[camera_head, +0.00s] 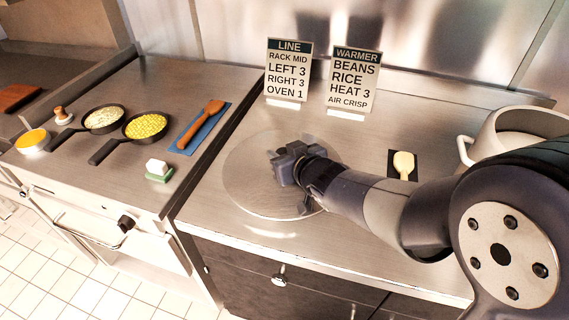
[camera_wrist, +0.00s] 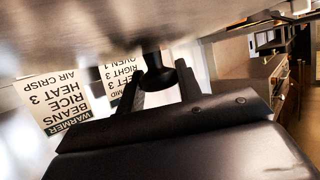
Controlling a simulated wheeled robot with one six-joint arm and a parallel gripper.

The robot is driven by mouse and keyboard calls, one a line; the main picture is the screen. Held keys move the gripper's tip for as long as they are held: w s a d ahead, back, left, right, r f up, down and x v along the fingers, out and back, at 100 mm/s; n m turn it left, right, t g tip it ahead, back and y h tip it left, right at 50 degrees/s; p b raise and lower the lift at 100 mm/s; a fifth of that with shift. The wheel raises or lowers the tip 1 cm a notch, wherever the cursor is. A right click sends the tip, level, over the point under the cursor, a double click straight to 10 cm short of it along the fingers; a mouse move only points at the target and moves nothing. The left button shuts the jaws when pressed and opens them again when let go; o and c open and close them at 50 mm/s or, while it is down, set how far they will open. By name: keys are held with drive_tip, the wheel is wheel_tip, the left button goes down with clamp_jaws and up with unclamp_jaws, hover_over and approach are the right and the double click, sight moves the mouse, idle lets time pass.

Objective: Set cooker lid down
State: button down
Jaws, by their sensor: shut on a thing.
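The cooker lid (camera_head: 245,180) is a large round silver disc over the right-hand counter, in front of the two signs. My gripper (camera_head: 290,165) is above its middle, largely covering the knob. In the wrist view my gripper (camera_wrist: 158,80) is shut on the lid's black knob (camera_wrist: 155,62), one finger on each side. The lid's metal surface (camera_wrist: 90,35) fills the top of that view, which is upside down. The lid looks level; I cannot tell whether it touches the counter. A pale pot (camera_head: 468,150) with a side handle stands at the right, partly hidden by my arm.
Two signs, LINE (camera_head: 288,70) and WARMER (camera_head: 352,80), stand behind the lid. A dark mat with a pale spatula (camera_head: 403,165) lies to its right. The left counter holds two pans (camera_head: 147,126), a spoon (camera_head: 200,122) on a blue mat, and a green-and-white block (camera_head: 158,171).

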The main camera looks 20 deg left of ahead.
drive_tip(key=shift+f, duration=1.05)
drive_tip(key=shift+f+b, duration=0.15)
drive_tip(key=shift+b, duration=0.15)
drive_tip(key=c, duration=1)
unclamp_jaws()
drive_tip(key=shift+o, duration=0.2)
drive_tip(key=shift+r, duration=0.25)
drive_tip(key=p+v, duration=0.2)
drive_tip(key=v, duration=0.8)
drive_tip(key=shift+s+d, duration=0.2)
drive_tip(key=shift+d, duration=0.05)
drive_tip(key=shift+s+d+r, duration=0.2)
drive_tip(key=shift+s+d, duration=0.2)
drive_tip(key=shift+d, duration=0.05)
